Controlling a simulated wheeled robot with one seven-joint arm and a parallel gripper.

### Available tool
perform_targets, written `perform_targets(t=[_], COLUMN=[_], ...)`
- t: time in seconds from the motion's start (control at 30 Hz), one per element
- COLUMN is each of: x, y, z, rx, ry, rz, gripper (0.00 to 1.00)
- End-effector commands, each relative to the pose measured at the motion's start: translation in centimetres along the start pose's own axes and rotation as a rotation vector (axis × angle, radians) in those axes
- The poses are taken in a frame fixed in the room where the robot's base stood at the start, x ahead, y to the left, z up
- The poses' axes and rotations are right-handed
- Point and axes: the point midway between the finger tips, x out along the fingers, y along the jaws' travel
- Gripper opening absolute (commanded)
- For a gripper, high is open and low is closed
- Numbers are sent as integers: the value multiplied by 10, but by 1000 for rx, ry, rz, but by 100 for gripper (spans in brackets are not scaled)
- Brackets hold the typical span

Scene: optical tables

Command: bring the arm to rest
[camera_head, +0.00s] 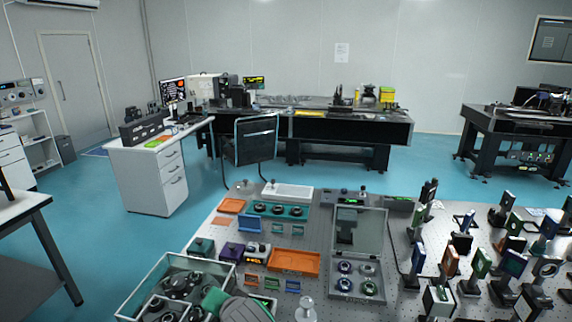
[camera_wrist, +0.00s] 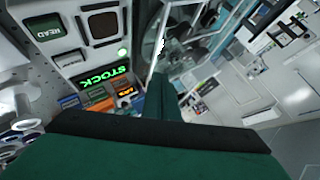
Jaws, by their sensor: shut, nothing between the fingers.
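My gripper (camera_wrist: 160,88) shows in the wrist view as dark green fingers reaching up from a wide green body with a black edge. The fingers are together with nothing between them. In the head view, a green part of my arm shows low at the bottom edge, over the glass-walled box (camera_head: 150,284). In the wrist view, a panel with a green lit STOCK sign (camera_wrist: 103,78) lies to the left of the fingers. I cannot tell how far the fingers are from it.
A perforated optical table (camera_head: 330,305) holds trays, an open case (camera_head: 357,232) and several mounted optics at right. An orange tray (camera_head: 294,261) lies near the middle. A white desk (camera_head: 150,160), a chair (camera_head: 256,140) and a black table (camera_head: 340,127) stand behind. Blue floor (camera_head: 100,240) is clear at left.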

Motion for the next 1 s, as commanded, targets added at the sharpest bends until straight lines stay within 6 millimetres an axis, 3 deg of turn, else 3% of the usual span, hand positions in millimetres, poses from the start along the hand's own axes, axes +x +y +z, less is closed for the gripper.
perform_targets(t=[0.4, 0.53, 0.77, 1.0], x=[-1, -5, -14, -23], y=[-56, -65, -59, -27], z=[23, 29, 42, 66], rx=[71, 106, 167, 211], ry=[76, 132, 249, 379], rz=[-276, -360, -445, -444], gripper=[0, 0, 0, 0])
